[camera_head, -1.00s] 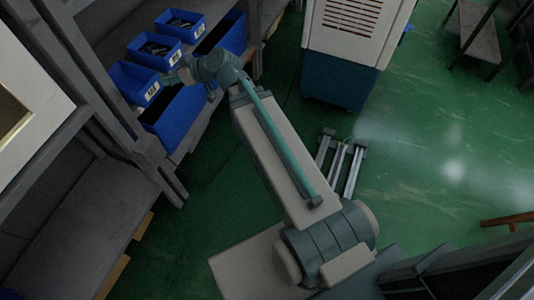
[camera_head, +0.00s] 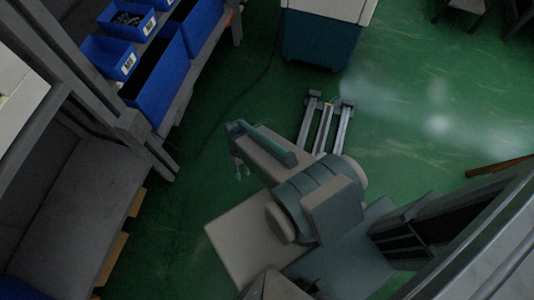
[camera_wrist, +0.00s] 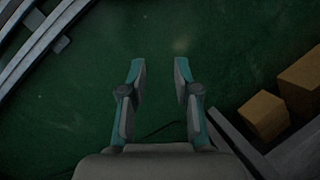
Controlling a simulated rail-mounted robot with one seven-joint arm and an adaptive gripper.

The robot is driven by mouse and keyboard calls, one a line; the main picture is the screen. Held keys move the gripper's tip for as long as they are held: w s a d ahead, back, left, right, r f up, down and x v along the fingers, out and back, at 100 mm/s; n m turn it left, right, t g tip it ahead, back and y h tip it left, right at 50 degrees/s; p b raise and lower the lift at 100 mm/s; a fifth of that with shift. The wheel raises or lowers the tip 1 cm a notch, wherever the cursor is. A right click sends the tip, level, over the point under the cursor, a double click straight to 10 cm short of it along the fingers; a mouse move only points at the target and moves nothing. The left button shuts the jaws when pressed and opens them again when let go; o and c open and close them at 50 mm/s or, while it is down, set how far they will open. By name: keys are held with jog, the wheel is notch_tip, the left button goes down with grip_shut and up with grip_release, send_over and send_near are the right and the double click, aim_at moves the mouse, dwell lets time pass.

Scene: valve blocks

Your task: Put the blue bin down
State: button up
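Small blue bins with white labels stand in a row on the shelf in the head view: one bin (camera_head: 109,58) at the near end, a second bin (camera_head: 143,28) beyond it holding dark parts, and a third at the top edge, partly cut off. Larger, deeper blue bins (camera_head: 172,80) stand along the shelf's front side. Which blue bin the task means, I cannot tell. My gripper (camera_wrist: 160,72) is open and empty over the green floor in the wrist view. In the head view my gripper (camera_head: 240,172) hangs clear of the shelf, right of and below the bins.
A grey rack post (camera_head: 130,125) and a low grey bench (camera_head: 80,200) are at the left. Brown blocks (camera_wrist: 264,115) show in the wrist view. A white and blue cabinet (camera_head: 320,40) stands at the top. Metal rails (camera_head: 322,125) lie on the floor; open green floor surrounds them.

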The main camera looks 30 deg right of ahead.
jog(key=s+d+f+m+g+h, duration=0.1)
jog(key=s+d+f+g+h, duration=0.1)
jog(key=s, duration=1)
notch_tip(320, 180, down, 2)
jog(key=shift+s+d+g, duration=0.25)
jog(key=shift+d+g, duration=0.45)
jog(key=shift+d, duration=0.05)
notch_tip(320, 180, up, 14)
jog(key=p, duration=1.3)
jog(key=shift+f+p, duration=0.2)
jog(key=shift+p, duration=0.1)
jog(key=shift+a, duration=0.15)
